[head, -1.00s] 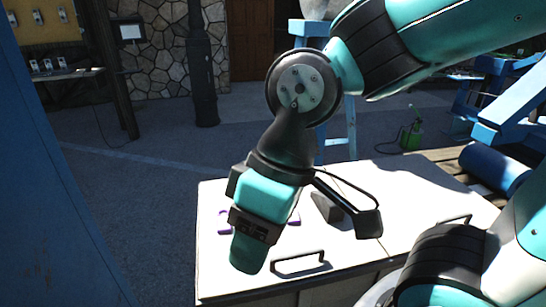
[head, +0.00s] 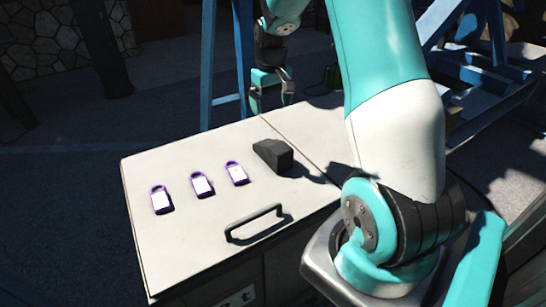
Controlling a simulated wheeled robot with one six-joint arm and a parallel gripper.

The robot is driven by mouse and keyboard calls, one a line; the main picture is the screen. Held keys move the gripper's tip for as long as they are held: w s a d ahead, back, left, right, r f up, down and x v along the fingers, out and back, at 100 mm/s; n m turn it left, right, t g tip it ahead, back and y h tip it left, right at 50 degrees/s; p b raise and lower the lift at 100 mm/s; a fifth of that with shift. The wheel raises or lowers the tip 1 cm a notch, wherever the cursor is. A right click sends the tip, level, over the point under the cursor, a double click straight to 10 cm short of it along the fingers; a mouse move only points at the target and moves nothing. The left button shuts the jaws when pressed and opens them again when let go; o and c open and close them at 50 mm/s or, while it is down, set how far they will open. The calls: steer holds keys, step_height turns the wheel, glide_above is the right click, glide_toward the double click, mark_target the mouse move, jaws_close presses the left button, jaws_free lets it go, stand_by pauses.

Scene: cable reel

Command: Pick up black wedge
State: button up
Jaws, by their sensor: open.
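The black wedge (head: 273,155) lies on the white cabinet top (head: 165,235) in the head view, right of the purple-edged tags and near the seam in the top. My gripper (head: 270,104) is at the far edge of the cabinet, beyond the wedge and apart from it in the picture. Its fingers point down, spread and empty. How high it is above the top is hard to tell.
Three purple-and-white padlock-shaped tags (head: 202,185) lie in a row left of the wedge. A black handle (head: 254,223) is at the cabinet's front edge. A blue frame (head: 207,70) stands behind. The front left of the top is clear.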

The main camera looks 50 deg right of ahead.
mark_target(274, 143)
step_height(274, 143, down, 11)
steer(key=shift+f, duration=0.1)
steer(key=f, duration=0.5)
steer(key=shift+s+d+f+p, duration=0.15)
steer(key=shift+d+f+p, duration=0.1)
steer(key=shift+f+p, duration=0.05)
steer(key=shift+c, duration=0.2)
steer(key=c, duration=1.3)
steer(key=shift+r, duration=0.1)
step_height(274, 143, up, 20)
